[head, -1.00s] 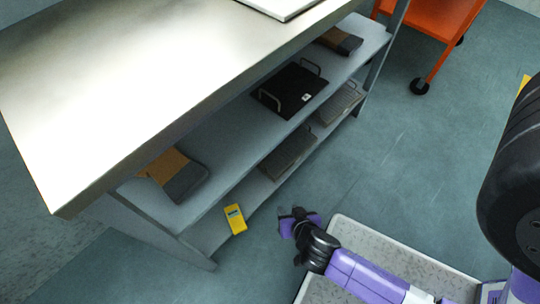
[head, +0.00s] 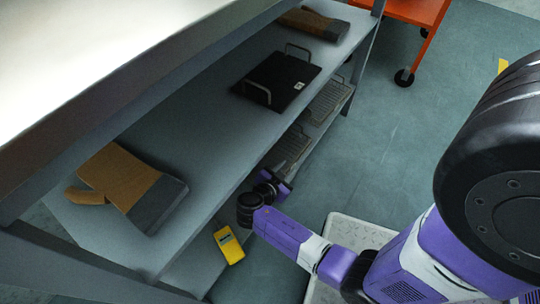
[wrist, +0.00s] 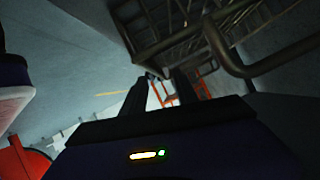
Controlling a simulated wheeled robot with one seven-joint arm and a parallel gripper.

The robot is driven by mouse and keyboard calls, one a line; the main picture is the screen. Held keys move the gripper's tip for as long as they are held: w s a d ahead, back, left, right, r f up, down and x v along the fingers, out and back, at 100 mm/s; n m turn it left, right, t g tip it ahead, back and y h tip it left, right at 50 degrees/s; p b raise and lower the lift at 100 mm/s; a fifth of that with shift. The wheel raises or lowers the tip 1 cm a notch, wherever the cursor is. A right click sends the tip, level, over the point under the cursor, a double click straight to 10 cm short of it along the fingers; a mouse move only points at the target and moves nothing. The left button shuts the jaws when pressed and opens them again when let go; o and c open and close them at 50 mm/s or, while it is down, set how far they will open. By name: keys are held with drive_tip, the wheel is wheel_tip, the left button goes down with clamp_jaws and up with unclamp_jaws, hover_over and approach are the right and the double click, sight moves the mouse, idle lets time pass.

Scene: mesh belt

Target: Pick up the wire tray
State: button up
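Two grey wire-like trays lie on the lower shelf: a nearer one (head: 291,148) and a farther one (head: 330,98). My gripper (head: 281,186) is low beside the shelf's open front, close to the near end of the nearer tray. In the wrist view, a dark wire frame (wrist: 185,28) with a thick bent bar fills the upper right, just beyond the fingertips. The fingers (wrist: 164,82) look apart, with floor and orange cart parts visible between them, and they hold nothing. Whether a finger touches the tray cannot be told.
The shelf above (head: 205,135) holds a black tray with two handles (head: 283,82) and brown-grey gloves (head: 125,182). A yellow device (head: 228,245) lies on the lower shelf. The worktop (head: 90,50) overhangs.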

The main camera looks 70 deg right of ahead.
sight(292, 165)
drive_tip(key=b+x, duration=0.2)
drive_tip(key=x, duration=0.3)
drive_tip(key=shift+s+d, duration=0.15)
drive_tip(key=shift+s, duration=0.05)
clamp_jaws()
drive_tip(key=shift+r, duration=0.1)
idle(1.1)
